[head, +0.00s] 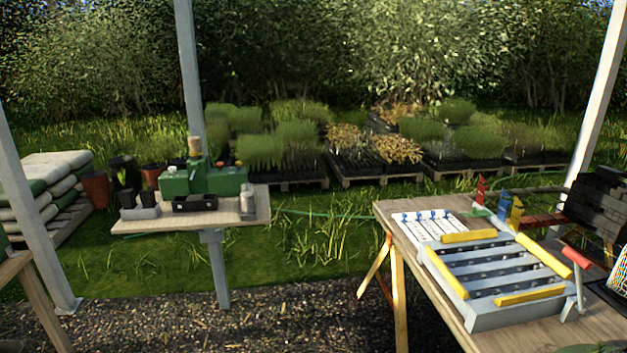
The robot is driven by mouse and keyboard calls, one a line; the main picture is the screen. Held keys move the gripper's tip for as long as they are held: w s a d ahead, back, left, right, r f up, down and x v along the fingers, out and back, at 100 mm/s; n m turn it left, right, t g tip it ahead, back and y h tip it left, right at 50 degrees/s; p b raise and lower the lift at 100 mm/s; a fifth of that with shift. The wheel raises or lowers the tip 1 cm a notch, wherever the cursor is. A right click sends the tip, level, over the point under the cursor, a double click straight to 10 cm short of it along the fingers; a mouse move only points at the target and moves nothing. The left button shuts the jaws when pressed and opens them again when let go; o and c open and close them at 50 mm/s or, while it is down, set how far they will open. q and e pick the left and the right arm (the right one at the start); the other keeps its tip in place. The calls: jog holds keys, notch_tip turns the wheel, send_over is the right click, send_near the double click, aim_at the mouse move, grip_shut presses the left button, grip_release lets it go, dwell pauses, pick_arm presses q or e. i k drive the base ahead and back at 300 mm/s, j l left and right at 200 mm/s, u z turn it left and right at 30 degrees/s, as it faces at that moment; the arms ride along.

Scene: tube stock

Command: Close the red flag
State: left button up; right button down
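The small red flag (481,190) stands upright at the back of the wooden table on the right, in the head view. A blue flag (504,202) and a yellow flag (517,213) stand in a row to its right, nearer to me. The flags are small here, and the parts at their bases are hard to make out. Neither of my grippers can be made out in this view, and nothing touches the red flag.
A grey slatted frame with yellow edge bars (468,236) fills much of the right table (404,228). A red-handled lever (576,257) rises at its right. A white board with blue pegs (410,217) lies behind it. A smaller table (262,207) holds green boxes (175,184).

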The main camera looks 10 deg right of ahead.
aim_at(481, 189)
jog(key=i+z, duration=0.1)
jog(key=i, duration=0.6)
jog(key=i+j+z, duration=0.1)
jog(key=i, duration=0.6)
jog(key=i+j+z, duration=0.1)
jog(key=i, duration=0.55)
